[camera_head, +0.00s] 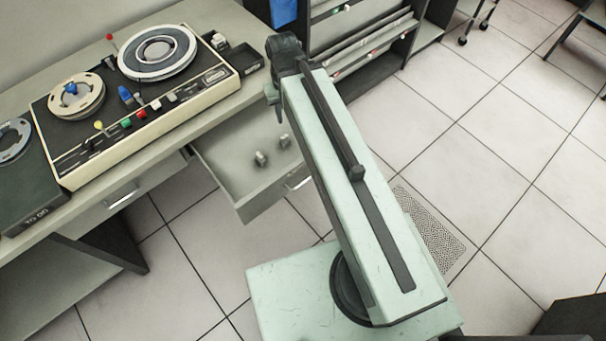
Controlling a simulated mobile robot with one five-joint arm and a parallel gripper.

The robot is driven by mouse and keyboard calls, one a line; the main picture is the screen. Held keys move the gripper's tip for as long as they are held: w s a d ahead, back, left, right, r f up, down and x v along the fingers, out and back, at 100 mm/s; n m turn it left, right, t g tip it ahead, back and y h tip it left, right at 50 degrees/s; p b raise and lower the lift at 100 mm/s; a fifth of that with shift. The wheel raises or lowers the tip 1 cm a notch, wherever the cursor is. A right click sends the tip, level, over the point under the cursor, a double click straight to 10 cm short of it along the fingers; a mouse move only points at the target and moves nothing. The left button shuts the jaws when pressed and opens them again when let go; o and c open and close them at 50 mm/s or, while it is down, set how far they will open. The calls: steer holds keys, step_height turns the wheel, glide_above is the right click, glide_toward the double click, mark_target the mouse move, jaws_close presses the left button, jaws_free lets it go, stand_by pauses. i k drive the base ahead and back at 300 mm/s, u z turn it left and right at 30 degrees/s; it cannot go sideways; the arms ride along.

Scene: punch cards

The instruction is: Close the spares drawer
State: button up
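The spares drawer (220,172) stands pulled out from under the desk, below the tape machine. Two small grey metal parts lie inside it. Its silver handle (297,184) shows at the front face, partly behind my arm. My pale green arm reaches up and away from my base, across the drawer's right side. My gripper (277,103) is at the arm's far end, near the desk's front edge, above and behind the drawer's front. It is small and dark here, and I cannot tell whether its fingers are open or shut.
A tape machine (140,125) with reels and coloured knobs sits on the desk (200,125). A small dark tray (240,58) is beside it. Another drawer (120,197) at the left is shut. A rack (360,45) stands behind my arm. Tiled floor at the right is mostly clear.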

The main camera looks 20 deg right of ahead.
mark_target(227, 150)
steer(key=z, duration=0.2)
steer(key=i, duration=0.2)
steer(key=z, duration=0.25)
steer(key=k, duration=1.6)
steer(key=u, duration=1.35)
steer(key=i, duration=1)
steer(key=z, duration=0.05)
